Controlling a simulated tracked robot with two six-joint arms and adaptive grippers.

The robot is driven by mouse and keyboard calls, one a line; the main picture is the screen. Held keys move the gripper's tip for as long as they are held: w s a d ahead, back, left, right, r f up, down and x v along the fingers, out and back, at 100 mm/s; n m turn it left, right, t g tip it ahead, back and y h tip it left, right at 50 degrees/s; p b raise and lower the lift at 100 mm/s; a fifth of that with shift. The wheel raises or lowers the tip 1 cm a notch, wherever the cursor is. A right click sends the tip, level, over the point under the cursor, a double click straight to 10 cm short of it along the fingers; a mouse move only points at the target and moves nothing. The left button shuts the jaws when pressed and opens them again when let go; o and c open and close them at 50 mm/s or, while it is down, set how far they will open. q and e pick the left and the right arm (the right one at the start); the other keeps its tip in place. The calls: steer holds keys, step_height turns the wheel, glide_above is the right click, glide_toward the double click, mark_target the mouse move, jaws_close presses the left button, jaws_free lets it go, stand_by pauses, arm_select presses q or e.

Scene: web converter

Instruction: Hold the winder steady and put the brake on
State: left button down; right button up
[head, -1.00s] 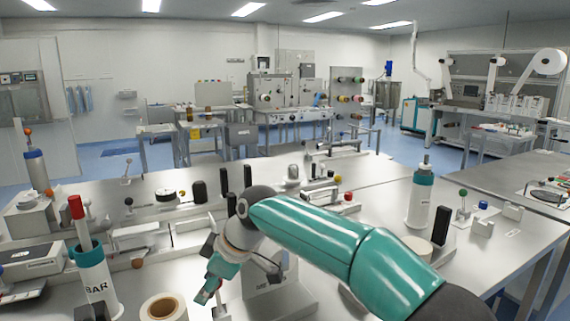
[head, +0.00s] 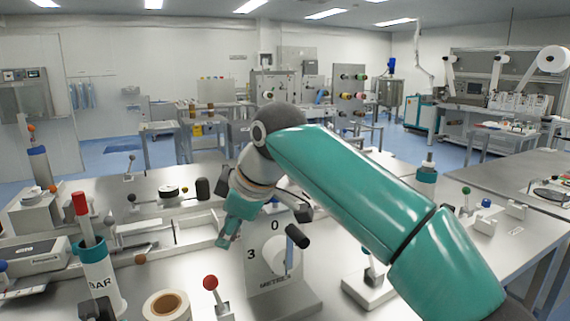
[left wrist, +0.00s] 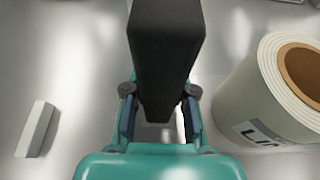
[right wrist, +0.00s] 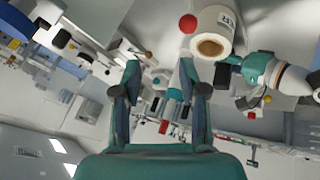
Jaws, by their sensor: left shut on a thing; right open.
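A grey upright plate marked 0 and 3 (head: 258,262) carries a pale disc (head: 278,257) and a black crank handle (head: 297,236); I take it for the winder. A red-knobbed lever (head: 211,283) stands left of it; I cannot tell whether it is the brake. My right gripper (head: 262,226) is open and empty, just above and in front of the plate; its fingers also show in the right wrist view (right wrist: 160,85). In the left wrist view, my left gripper (left wrist: 160,125) is shut on a black block (left wrist: 166,45). I cannot make out that gripper in the head view.
A white roll with a brown core (head: 166,306) lies left of the red-knobbed lever, close beside the left gripper in the left wrist view (left wrist: 262,95). A white bottle marked BAR (head: 103,280) stands at left. A small white base with a lever (head: 369,288) is at right.

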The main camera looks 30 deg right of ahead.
steer(key=d+r+m+t+h, duration=0.2)
steer(key=d+r+t, duration=0.6)
steer(key=d+r, duration=0.9)
steer(key=shift+w+d+h, duration=0.15)
steer(key=shift+d+h, duration=0.4)
steer(key=shift+h, duration=0.15)
steer(key=shift+r, duration=0.1)
steer(key=shift+c, duration=0.4)
